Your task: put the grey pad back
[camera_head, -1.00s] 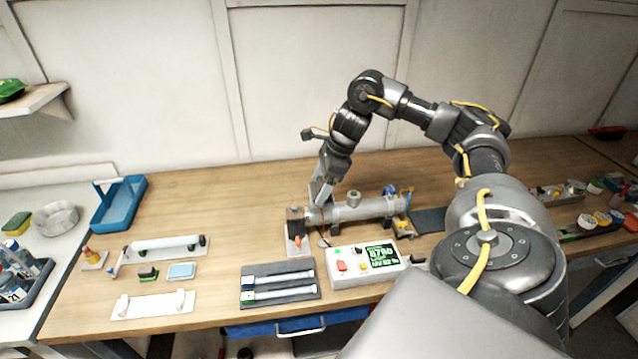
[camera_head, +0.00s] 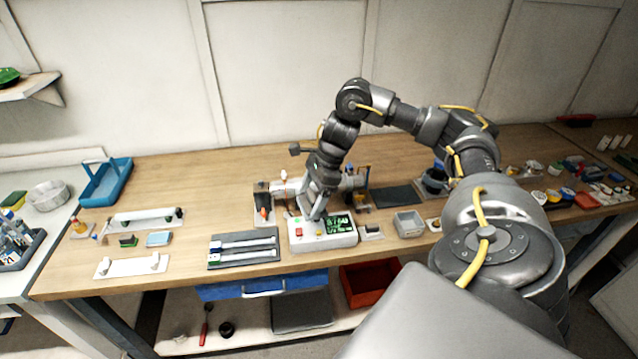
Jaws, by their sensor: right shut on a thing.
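My right gripper (camera_head: 314,214) points down over the back edge of the control box (camera_head: 322,232), in front of the metal reactor tube. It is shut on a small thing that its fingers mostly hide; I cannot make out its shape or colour. I cannot pick out the grey pad for sure. A small dark pad (camera_head: 372,231) lies on a light plate just right of the control box. A green-and-dark block (camera_head: 128,240) and a light blue pad (camera_head: 158,239) lie at the left. My left gripper is out of view.
The reactor tube (camera_head: 282,188) is partly hidden behind my gripper. A dark tray with two tubes (camera_head: 216,262) lies left of the control box. A dark mat (camera_head: 398,195) and a grey open box (camera_head: 409,223) are at the right. The wood behind the reactor is clear.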

